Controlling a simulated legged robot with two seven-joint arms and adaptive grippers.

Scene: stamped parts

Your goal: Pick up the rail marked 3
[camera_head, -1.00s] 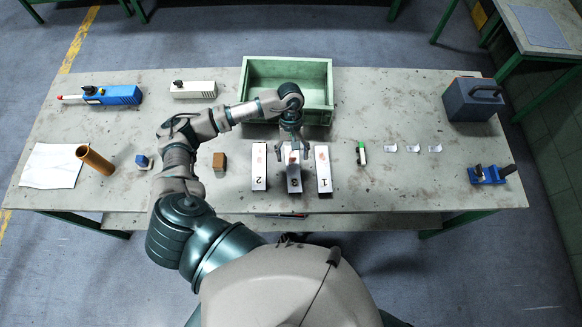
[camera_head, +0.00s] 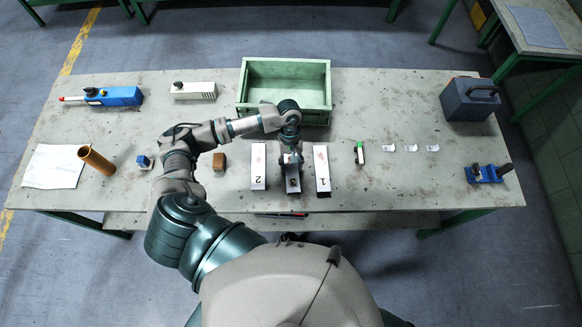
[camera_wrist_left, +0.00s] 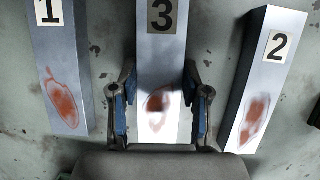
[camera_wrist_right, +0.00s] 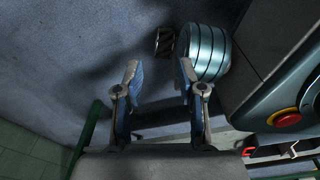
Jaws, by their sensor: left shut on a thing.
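The rail marked 3 (camera_head: 293,184) is a pale block with its number plate at the near end. It lies on the table between the rail marked 2 (camera_head: 258,168) and the rail marked 1 (camera_head: 322,170). My left gripper (camera_head: 291,160) is over its far part. In the left wrist view the fingers (camera_wrist_left: 160,78) straddle the rail marked 3 (camera_wrist_left: 162,55), one on each side, shut on it near a reddish-brown stain. I cannot tell any lift off the table. My right gripper (camera_wrist_right: 157,75) is open and empty, seen only in the right wrist view.
A green open bin (camera_head: 286,112) stands behind the rails. A brown block (camera_head: 219,162) lies to the left, and a small green-and-white item (camera_head: 360,152) to the right. A blue-grey case (camera_head: 470,99) stands at the right. Free table lies between these.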

